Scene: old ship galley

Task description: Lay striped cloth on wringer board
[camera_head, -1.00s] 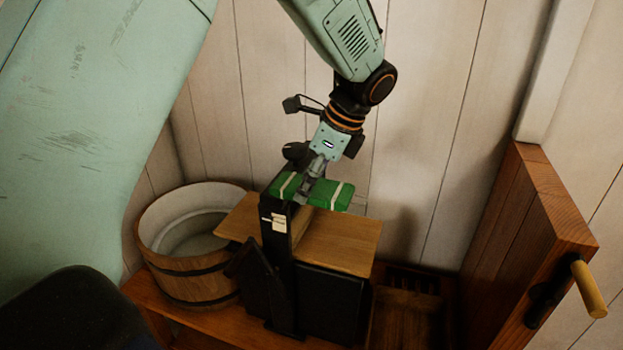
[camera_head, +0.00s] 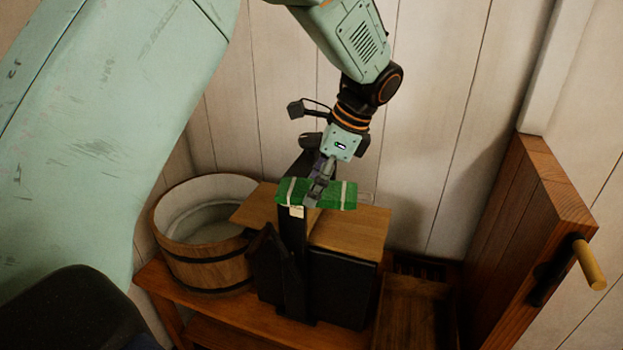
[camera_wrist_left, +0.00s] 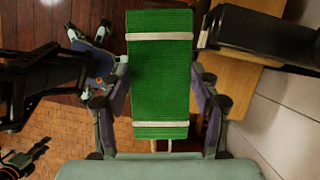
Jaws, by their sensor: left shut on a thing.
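The striped cloth (camera_head: 337,195) is a folded green pad with white stripes near its ends. My left gripper (camera_head: 320,190) is shut on its middle. In the left wrist view the cloth (camera_wrist_left: 160,80) stretches forward between my two fingers. The wooden wringer board (camera_head: 352,232) lies below the cloth in the head view; I cannot tell whether they touch. The cloth covers the top of a dark upright post (camera_head: 293,265) in the head view.
A wooden tub (camera_head: 205,265) stands left of the wringer on a reddish-brown bench (camera_head: 230,335). A wooden panel with a handle (camera_head: 588,264) rises at the right. A slatted wooden tray (camera_head: 405,320) lies right of the wringer. The plank wall is close behind.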

